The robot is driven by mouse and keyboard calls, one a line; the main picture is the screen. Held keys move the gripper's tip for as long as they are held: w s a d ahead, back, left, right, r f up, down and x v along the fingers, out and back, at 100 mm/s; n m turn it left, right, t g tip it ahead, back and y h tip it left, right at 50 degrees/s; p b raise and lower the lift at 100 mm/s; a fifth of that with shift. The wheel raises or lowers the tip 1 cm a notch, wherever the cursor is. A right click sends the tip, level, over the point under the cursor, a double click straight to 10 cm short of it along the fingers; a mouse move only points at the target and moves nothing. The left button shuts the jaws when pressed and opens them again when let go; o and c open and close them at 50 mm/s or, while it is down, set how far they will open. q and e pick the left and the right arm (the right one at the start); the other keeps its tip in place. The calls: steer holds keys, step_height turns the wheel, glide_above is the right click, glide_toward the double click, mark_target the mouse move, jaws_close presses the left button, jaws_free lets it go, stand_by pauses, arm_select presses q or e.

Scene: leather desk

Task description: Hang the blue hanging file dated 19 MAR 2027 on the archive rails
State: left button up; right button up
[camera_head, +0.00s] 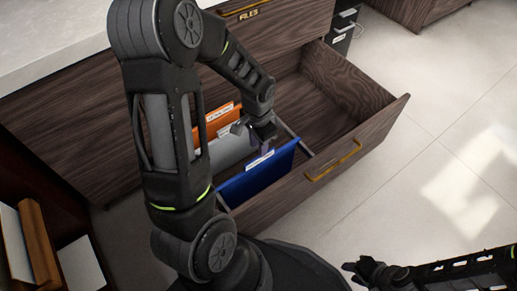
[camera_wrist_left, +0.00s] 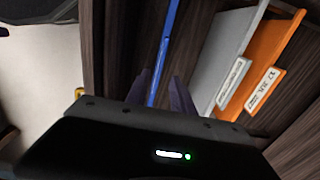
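The blue hanging file (camera_head: 262,180) is upright in the open drawer, near its front side, with a white label tab (camera_head: 260,160) on its top edge. The date is too small to read. In the left wrist view the file shows as a thin blue edge (camera_wrist_left: 165,45). My left gripper (camera_head: 265,143) is at the file's top edge. Its fingers (camera_wrist_left: 161,90) stand apart on either side of the blue edge, with gaps showing. A grey rail (camera_head: 293,140) runs along the drawer beside the file. My right gripper (camera_head: 356,272) is low over the floor, empty, its fingertips seemingly apart.
An orange file (camera_head: 222,120) and a grey file (camera_head: 228,150) stand behind the blue one; they also show in the left wrist view. The drawer's right part (camera_head: 325,112) is empty. A pale countertop (camera_head: 50,35) lies above. Binders (camera_head: 38,245) stand at lower left.

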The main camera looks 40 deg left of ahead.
arm_select(q)
steer(key=shift+r+p, duration=0.6)
steer(key=shift+r, duration=1.7)
steer(key=shift+c, duration=0.3)
